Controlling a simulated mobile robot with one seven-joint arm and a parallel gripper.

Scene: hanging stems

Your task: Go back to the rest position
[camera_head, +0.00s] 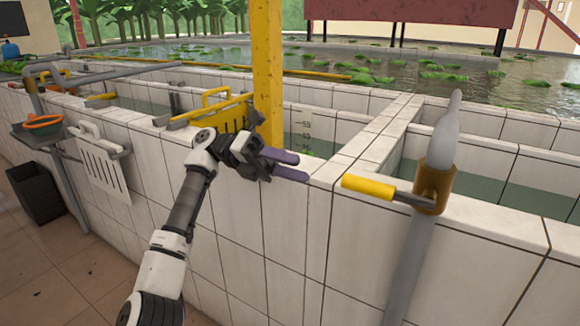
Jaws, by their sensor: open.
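My gripper (291,165) is open in the middle of the view, at the end of my white and grey arm. Its two dark purple fingers point right, apart from each other, with nothing seen between them. The gripper is in front of the white tiled tank wall (240,215), near its top edge. I cannot tell how far it is from the tiles.
A yellow post (267,70) rises just behind my gripper. A grey pipe (410,270) with a yellow-handled valve (370,187) stands to the right. The brown floor at lower left looks clear.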

